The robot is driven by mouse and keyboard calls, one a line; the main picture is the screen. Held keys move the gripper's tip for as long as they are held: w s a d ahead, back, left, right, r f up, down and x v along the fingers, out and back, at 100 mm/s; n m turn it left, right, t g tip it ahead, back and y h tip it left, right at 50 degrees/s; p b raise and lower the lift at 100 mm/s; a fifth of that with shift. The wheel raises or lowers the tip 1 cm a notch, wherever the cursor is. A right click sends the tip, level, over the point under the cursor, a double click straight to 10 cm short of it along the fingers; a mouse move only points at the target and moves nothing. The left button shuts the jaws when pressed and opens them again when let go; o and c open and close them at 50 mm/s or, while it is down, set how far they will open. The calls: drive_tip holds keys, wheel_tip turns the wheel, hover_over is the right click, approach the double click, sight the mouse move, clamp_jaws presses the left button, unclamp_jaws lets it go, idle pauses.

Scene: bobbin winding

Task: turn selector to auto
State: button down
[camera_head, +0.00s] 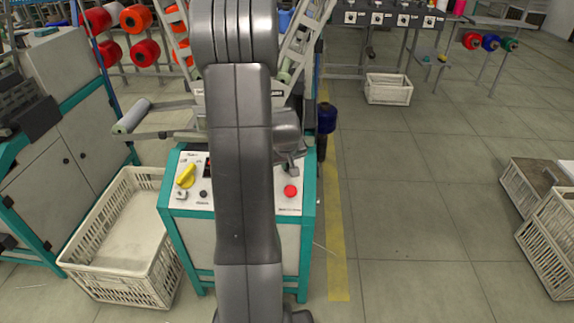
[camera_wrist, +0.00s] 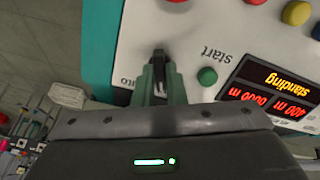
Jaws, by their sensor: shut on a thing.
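The selector (camera_wrist: 160,62) is a small dark knob on the white control panel (camera_wrist: 130,45) in the wrist view. My gripper (camera_wrist: 160,76) is shut on it, one greenish finger on each side. A partly covered label ending in "uto" is beside the fingers. The knob's pointer direction is hidden by the fingers. In the head view my arm covers the middle of the machine's panel (camera_head: 262,205), and the selector cannot be made out there.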

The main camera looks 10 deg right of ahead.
drive_tip(key=m+b, duration=0.3)
drive_tip(key=m, duration=0.2)
drive_tip(key=shift+f, duration=0.1)
drive_tip(key=m+b, duration=0.1)
drive_tip(key=m, duration=0.4)
drive_tip(key=shift+b, duration=0.4)
drive_tip(key=shift+m, duration=0.4)
drive_tip(key=c, duration=1.5)
unclamp_jaws()
drive_tip(key=p+v, duration=0.3)
drive_tip(key=v, duration=1.1)
drive_tip(key=shift+f, duration=0.1)
